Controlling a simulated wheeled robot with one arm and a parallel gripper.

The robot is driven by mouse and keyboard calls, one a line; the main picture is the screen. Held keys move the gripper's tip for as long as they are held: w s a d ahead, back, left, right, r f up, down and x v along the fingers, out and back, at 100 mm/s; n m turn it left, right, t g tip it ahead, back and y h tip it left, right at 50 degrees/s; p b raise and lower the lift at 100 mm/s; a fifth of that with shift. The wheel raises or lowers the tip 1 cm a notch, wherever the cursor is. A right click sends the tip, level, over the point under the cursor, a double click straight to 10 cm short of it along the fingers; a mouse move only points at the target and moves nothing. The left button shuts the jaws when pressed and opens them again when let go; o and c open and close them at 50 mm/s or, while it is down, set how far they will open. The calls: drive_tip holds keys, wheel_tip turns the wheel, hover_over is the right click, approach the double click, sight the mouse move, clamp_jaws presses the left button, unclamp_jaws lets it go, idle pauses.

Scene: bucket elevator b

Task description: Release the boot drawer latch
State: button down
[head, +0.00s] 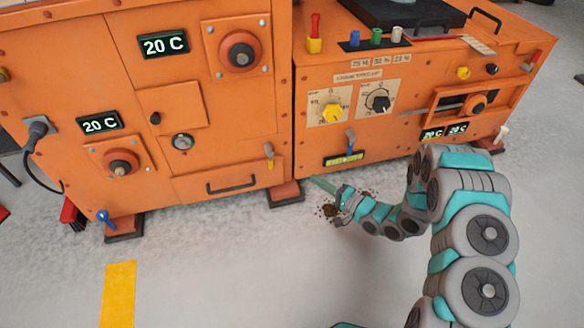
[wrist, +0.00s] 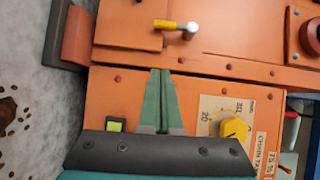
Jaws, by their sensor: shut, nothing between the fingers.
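The boot drawer (head: 215,182) is the low orange panel with a black bar handle on the left cabinet. A small latch lever with a yellow grip (head: 269,152) sits at its upper right corner and points down. In the wrist view the latch lever (wrist: 176,25) lies across the picture near the top, with its metal pivot at the right end. My gripper (head: 314,180) is low in front of the cabinets, right of the drawer and lower than the latch. In the wrist view its green fingers (wrist: 159,75) are together, empty and apart from the latch.
Dark crumbs (head: 329,211) lie on the floor. The floor in front is open.

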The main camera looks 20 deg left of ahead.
drive_tip(key=shift+s, duration=0.15)
drive_tip(key=shift+a, duration=0.1)
drive_tip(key=b, duration=0.1)
approach(270, 158)
drive_tip(key=w+a+f, duration=0.3)
drive_tip(key=w+f, duration=0.1)
drive_tip(key=w, duration=0.1)
drive_tip(key=shift+s+a+r+b, duration=0.1)
drive_tip(key=shift+s+a+b, duration=0.25)
drive_tip(key=shift+a, duration=0.6)
